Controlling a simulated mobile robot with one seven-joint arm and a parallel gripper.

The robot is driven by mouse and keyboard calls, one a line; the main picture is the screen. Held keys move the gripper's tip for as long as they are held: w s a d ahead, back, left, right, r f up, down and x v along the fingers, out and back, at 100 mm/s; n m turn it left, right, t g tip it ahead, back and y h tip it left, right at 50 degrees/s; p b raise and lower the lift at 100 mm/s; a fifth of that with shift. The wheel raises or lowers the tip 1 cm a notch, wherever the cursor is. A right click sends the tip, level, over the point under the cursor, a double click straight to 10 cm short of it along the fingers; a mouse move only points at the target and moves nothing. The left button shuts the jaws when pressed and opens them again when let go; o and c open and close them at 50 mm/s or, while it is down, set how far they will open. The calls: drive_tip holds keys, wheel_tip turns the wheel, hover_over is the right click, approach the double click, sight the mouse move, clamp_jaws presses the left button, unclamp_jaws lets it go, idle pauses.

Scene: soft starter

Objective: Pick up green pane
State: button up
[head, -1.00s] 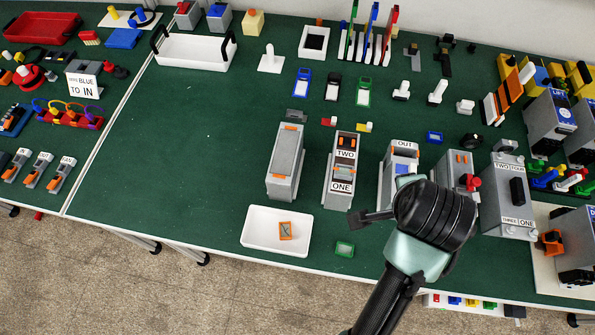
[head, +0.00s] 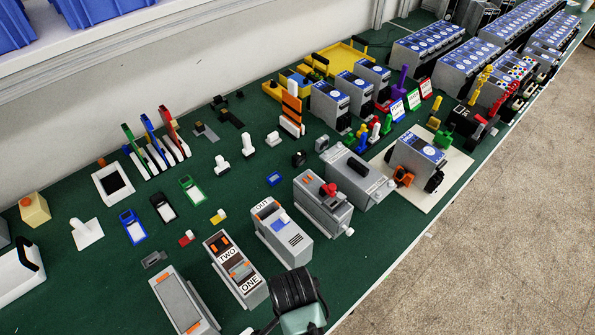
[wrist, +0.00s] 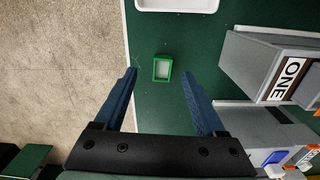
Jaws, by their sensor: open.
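The pane appears beyond the fingers and not touched; the exact gap is unclear. In the head view my wrist is at the bottom edge, and the fingers are mostly cut off.
A white tray (wrist: 177,4) lies just beyond the pane. Grey boxes stand to the right, one labelled ONE (wrist: 262,66); the head view shows this TWO/ONE box (head: 236,270) beside an OUT box (head: 283,232). The table edge and floor (wrist: 60,60) are at left.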

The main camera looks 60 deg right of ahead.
drive_tip(key=shift+w+d+f+p, duration=0.1)
drive_tip(key=shift+f+p, duration=0.1)
drive_tip(key=shift+f, duration=1.15)
drive_tip(key=shift+w+d+f+p, duration=0.1)
drive_tip(key=shift+f+p, duration=0.1)
drive_tip(key=shift+f, duration=1.15)
clamp_jaws()
